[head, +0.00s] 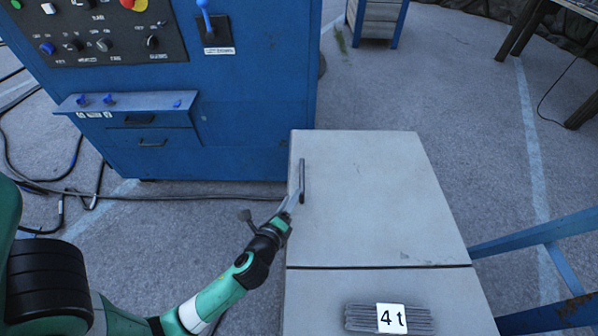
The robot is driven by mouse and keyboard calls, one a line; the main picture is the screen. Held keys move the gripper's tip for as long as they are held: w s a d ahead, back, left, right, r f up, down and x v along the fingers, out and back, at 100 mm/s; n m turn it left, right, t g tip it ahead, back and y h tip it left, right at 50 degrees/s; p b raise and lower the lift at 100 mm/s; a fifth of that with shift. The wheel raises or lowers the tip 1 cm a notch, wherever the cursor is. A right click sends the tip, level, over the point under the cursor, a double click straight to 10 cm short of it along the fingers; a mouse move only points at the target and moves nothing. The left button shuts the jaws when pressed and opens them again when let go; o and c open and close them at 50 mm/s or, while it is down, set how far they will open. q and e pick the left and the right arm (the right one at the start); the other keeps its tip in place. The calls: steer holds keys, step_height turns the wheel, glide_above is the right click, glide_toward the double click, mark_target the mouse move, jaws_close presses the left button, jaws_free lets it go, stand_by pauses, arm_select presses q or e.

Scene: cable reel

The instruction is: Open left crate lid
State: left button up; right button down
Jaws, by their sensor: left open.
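A pale grey crate stands low in front of me, its top split by a dark seam. The far panel, the crate lid (375,195), lies flat and closed. A dark bar handle (302,182) runs along the lid's left edge. My left gripper (294,200) is at the near end of this handle, with its fingers open and pointing up toward it. I cannot tell whether a finger touches the handle. My right gripper is not in view.
A grey ribbed stack (362,319) with a "4 t" label (391,318) sits on the near panel. A blue control cabinet (240,120) stands behind the crate at left. A blue frame (540,235) stands close at right. Cables (120,192) lie on the floor at left.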

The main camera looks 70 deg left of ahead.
mark_target(302, 175)
arm_select(q)
steer(key=b+x, duration=0.3)
steer(key=x, duration=0.7)
steer(key=shift+a, duration=0.15)
steer(key=shift+w+a+r, duration=0.1)
steer(key=shift+w+a, duration=0.1)
steer(key=shift+c, duration=0.2)
jaws_close()
stand_by(0.5)
